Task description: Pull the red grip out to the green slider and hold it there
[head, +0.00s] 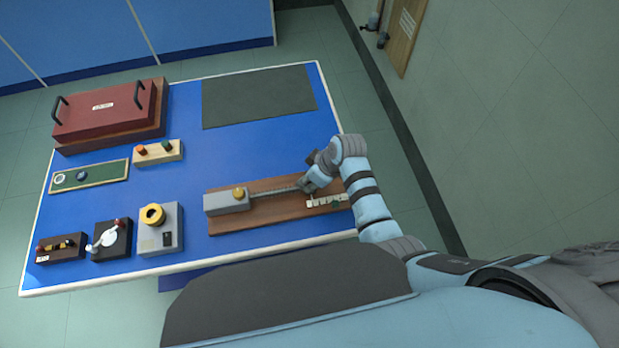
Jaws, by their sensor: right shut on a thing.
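My right gripper (307,183) is shut at the outer end of a stretched grey spring (270,191). The red grip is hidden by the gripper's fingers, so its exact hold is not visible. The spring runs from a grey block with a yellow knob (226,201) along a brown wooden board (262,212). A white scale (318,201) lies on the board just below and right of the gripper. A small greenish piece, seemingly the green slider (337,203), shows at the scale, right of the gripper and partly unclear. My left gripper is not in view.
The blue table (240,158) also holds a dark red case (105,110), a grey mat (258,96), a box with two knobs (158,152), a green board (89,176), a grey unit with a yellow ring (160,230) and two dark boxes at the lower left.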

